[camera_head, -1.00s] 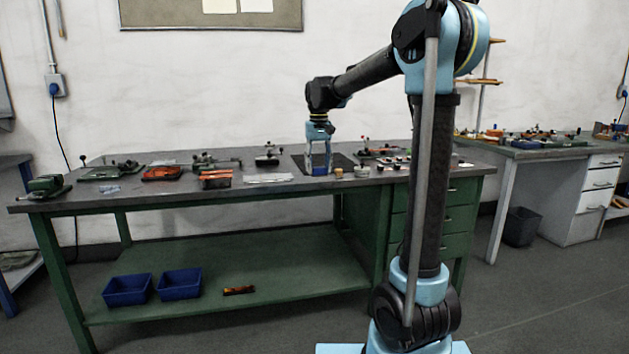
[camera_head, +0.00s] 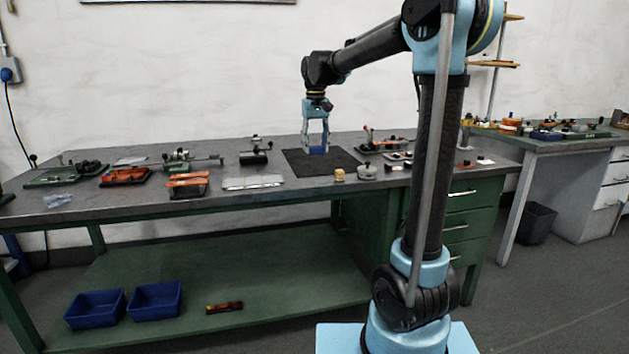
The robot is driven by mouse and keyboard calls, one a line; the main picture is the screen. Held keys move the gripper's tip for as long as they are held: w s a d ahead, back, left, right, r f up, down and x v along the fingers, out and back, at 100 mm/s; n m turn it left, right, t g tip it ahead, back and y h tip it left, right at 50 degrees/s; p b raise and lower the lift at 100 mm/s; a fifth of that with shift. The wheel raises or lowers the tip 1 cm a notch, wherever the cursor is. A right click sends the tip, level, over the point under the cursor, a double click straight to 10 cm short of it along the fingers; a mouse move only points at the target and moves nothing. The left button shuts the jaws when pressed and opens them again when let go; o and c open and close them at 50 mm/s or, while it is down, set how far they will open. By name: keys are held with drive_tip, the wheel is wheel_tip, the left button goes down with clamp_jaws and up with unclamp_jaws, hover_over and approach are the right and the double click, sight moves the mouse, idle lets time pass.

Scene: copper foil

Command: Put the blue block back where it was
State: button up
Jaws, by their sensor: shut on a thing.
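The blue block (camera_head: 317,150) is small and sits between the fingertips of my gripper (camera_head: 316,146). My gripper points straight down and is shut on the block over the dark mat (camera_head: 343,161) on the green workbench (camera_head: 110,209). The fingers hide part of the block's sides. Whether the block touches the mat or hangs just above it, I cannot tell.
A small wooden block (camera_head: 339,174) and a round grey tin (camera_head: 367,172) stand in front of the mat. A pale tray (camera_head: 253,182) lies to the left. A clamp with a red knob (camera_head: 369,139) is to the right. The bench's front strip is mostly clear.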

drive_tip(key=shift+w+f, duration=0.15)
drive_tip(key=shift+w, duration=0.05)
hover_over(315, 181)
wheel_tip(315, 181, down, 5)
drive_tip(key=shift+r, duration=0.1)
drive_tip(key=shift+f, duration=2.45)
drive_tip(key=o, duration=1.1)
drive_tip(key=shift+f, duration=0.1)
wheel_tip(315, 181, up, 12)
drive_tip(key=shift+s+r, duration=0.1)
